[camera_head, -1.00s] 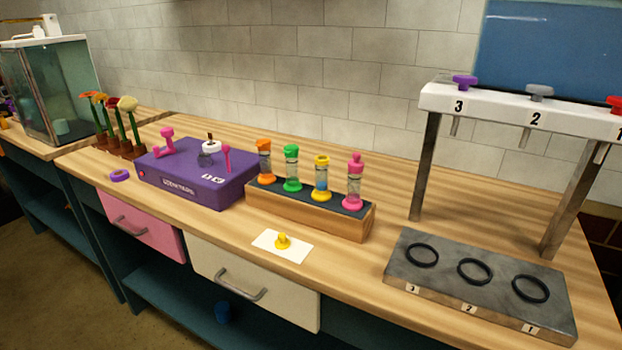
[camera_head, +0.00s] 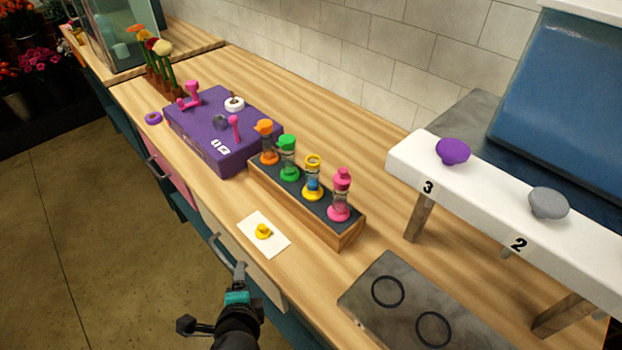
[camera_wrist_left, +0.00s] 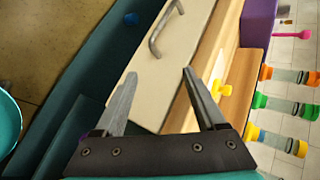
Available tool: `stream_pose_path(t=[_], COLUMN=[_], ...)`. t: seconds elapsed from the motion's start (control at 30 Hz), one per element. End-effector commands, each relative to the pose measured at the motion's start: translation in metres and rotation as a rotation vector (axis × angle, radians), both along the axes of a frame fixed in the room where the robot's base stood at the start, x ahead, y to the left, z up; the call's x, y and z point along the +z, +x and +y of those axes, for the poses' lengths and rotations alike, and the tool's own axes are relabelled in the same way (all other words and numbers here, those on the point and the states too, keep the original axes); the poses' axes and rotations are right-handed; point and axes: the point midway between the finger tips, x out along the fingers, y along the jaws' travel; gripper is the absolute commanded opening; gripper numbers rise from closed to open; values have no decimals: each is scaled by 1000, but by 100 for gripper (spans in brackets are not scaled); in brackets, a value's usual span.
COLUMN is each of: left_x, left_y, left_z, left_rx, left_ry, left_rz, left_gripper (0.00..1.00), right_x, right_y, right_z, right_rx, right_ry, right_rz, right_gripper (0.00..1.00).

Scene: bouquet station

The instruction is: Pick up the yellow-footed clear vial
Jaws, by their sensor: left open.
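The yellow-footed clear vial (camera_head: 312,177) stands upright in the wooden rack (camera_head: 300,208), between the green and pink vials. It has a yellow top, a yellow foot and something blue inside. In the left wrist view the vial (camera_wrist_left: 278,140) lies at the right, beyond the fingers. My left gripper (camera_head: 239,275) is in front of the counter edge, near the cream drawer and apart from the vial. In the left wrist view its fingers (camera_wrist_left: 160,75) are spread with nothing between them. My right gripper is not in view.
Orange (camera_head: 266,142), green (camera_head: 288,158) and pink (camera_head: 341,195) vials share the rack. A yellow piece (camera_head: 263,231) sits on a white card (camera_head: 276,240) before it. A purple box (camera_head: 203,137) stands left; a white numbered stand (camera_head: 480,190) and grey slab (camera_head: 405,310) stand right.

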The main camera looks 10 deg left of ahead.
Motion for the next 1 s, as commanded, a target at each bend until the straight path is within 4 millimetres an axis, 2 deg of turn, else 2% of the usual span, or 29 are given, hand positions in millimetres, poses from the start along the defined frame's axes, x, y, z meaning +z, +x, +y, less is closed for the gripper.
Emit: stream_pose_path(t=[0.03,0.1,0.27,0.4,0.5,0.63,0.83,1.0], left_x=[41,64,105,131,142,149,152,152], left_y=[8,18,36,43,44,44,54,83], left_z=[1,-2,-27,-59,-79,-97,-105,-104], left_rx=[-60,-167,-444,-655,-763,-848,-884,-880], left_ry=[112,282,707,1066,1267,1438,1518,1515], left_rz=[-43,-75,-131,-160,-173,-180,-184,-185], left_gripper=[73,73,73,73,73,73,73,73], right_x=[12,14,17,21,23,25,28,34], right_y=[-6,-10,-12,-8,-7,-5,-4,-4], right_z=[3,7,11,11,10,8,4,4], right_rx=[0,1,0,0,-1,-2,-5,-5], right_ry=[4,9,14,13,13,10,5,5], right_rz=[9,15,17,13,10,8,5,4], right_gripper=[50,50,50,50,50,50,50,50])
